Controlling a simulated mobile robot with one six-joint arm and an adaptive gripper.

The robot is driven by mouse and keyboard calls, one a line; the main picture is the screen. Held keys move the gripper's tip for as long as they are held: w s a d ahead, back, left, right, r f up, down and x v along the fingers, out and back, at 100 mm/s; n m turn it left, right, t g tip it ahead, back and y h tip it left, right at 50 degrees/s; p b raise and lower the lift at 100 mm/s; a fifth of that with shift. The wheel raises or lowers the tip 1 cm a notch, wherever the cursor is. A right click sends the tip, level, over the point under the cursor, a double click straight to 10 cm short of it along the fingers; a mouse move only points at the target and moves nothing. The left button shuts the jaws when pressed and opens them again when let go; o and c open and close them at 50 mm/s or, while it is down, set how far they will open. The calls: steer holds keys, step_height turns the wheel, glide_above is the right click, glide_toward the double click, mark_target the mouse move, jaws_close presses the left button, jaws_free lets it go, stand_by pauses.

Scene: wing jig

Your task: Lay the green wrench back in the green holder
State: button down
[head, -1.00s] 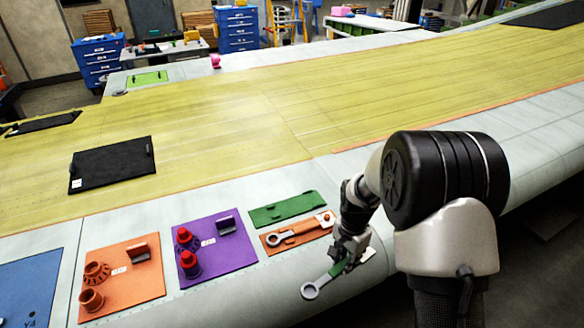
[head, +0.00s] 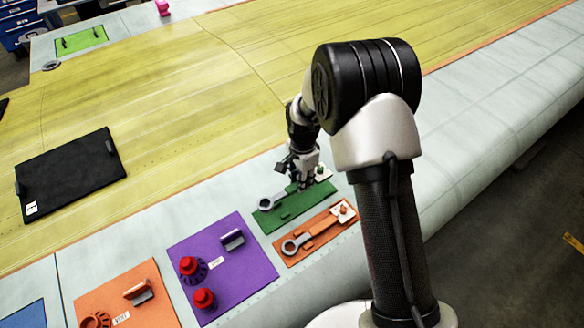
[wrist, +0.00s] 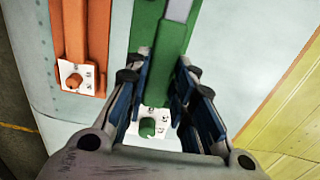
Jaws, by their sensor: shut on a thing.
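My gripper (head: 305,184) is shut on the green wrench, over the far right part of the green holder (head: 290,213). The wrench's grey ring end (head: 266,202) points left, over the holder's left end. In the wrist view the wrench's green handle (wrist: 174,55) runs between the fingers of my gripper (wrist: 162,78), roughly along the holder (wrist: 144,32). A white label with a green peg (wrist: 147,128) shows between the fingers. I cannot tell whether the wrench touches the holder.
The orange holder (head: 320,220) with its own wrench (head: 292,245) lies just in front of the green one. A purple board (head: 245,267) with red parts lies to the left. The pale wing surface to the right is clear.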

mark_target(301, 199)
steer(key=shift+s+d+f+b, duration=0.2)
steer(key=shift+f+b, duration=0.1)
steer(key=shift+f, duration=0.2)
steer(key=shift+f+b, duration=1.15)
steer(key=shift+f, duration=1.05)
steer(key=shift+f+b, duration=0.65)
steer(key=shift+b, duration=0.1)
steer(key=c, duration=1.3)
jaws_free()
